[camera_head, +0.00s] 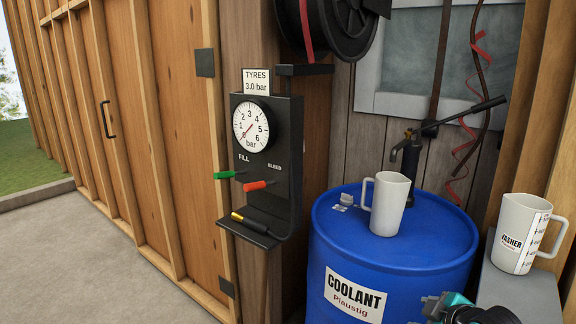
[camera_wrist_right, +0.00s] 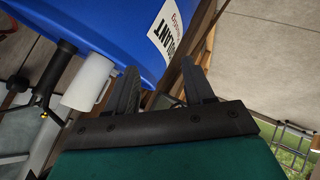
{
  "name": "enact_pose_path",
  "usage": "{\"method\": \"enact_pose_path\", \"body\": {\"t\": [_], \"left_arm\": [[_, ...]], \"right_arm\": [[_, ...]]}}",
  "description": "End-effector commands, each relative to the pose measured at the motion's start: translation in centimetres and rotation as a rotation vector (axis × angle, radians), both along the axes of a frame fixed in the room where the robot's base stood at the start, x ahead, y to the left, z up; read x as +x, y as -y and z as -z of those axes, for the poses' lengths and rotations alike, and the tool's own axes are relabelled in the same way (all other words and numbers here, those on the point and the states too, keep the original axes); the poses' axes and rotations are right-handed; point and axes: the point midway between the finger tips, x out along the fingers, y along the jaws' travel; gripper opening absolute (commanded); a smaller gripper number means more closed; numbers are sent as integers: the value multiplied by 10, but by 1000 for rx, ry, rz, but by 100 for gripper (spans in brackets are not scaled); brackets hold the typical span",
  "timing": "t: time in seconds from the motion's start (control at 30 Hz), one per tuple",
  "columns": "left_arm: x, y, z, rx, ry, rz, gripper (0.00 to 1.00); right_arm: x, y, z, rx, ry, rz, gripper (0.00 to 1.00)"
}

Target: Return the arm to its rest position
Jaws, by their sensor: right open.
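My right gripper (camera_wrist_right: 160,85) shows in the right wrist view with its two dark fingers apart and nothing between them. A teal and black part of my arm (camera_head: 465,310) shows at the lower right of the head view, in front of the drum (camera_head: 400,265). My left gripper is not in view.
A white jug (camera_head: 389,205) stands on the drum beside a black hand pump (camera_head: 411,155). A washer jug (camera_head: 520,235) stands on a grey surface (camera_head: 520,290) at right. A tyre gauge panel (camera_head: 268,150) juts from the post. Open floor (camera_head: 80,260) lies at left.

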Motion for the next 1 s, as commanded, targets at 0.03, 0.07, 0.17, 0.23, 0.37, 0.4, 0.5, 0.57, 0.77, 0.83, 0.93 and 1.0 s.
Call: {"method": "enact_pose_path", "body": {"t": [0.03,0.07,0.17,0.23,0.37,0.4,0.5,0.57,0.77,0.83,0.93,1.0], "left_arm": [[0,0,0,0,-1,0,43],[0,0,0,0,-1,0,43],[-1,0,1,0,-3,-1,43],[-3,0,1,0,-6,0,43],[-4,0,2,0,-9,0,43],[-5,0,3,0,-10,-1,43],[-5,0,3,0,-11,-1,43],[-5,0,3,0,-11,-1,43],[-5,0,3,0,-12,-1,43],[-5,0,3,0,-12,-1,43],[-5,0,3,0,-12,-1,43],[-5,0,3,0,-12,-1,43]], "right_arm": [[-21,-19,27,69,-10,25,53],[-31,-28,39,105,-10,43,53],[-70,-57,73,231,-9,109,53],[-99,-75,91,318,-8,161,53],[-151,-101,112,461,-6,261,53],[-164,-106,116,497,-4,288,53],[-191,-116,121,566,-1,345,53],[-201,-120,122,593,1,369,53],[-213,-124,123,628,7,395,53],[-213,-124,123,627,6,395,53],[-213,-124,123,626,6,394,53],[-213,-124,123,625,6,394,53]]}}
